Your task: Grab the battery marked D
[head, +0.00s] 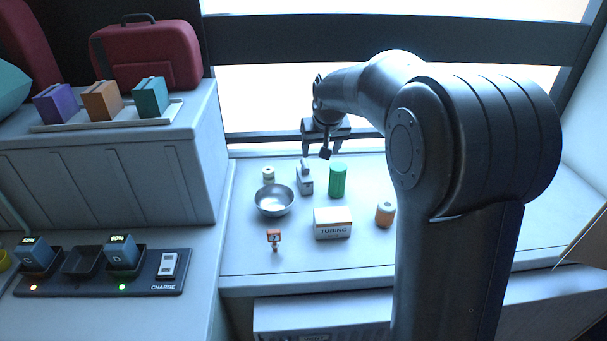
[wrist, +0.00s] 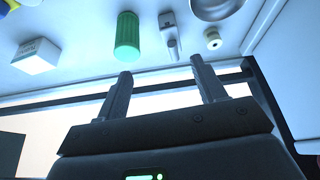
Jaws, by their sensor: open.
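Two blue-grey batteries stand in a dark charger (head: 170,284) at the lower left of the head view. The left battery (head: 36,254) has an orange light in front of it. The right battery (head: 122,252) has a green light in front and a round letter, D or O; I cannot tell which. Both have small lit displays on top. The bay between them is empty. My gripper (head: 325,148) is open and empty above the back of the counter, far to the right of the charger. In the wrist view, my gripper (wrist: 161,77) shows two spread fingers with nothing between them.
The counter (head: 245,250) holds a metal bowl (head: 274,200), green can (head: 337,180), tubing box (head: 332,224), orange-labelled jar (head: 385,214) and small orange-topped item (head: 274,239). A raised grey cabinet (head: 120,165) with a tray of coloured boxes stands behind the charger.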

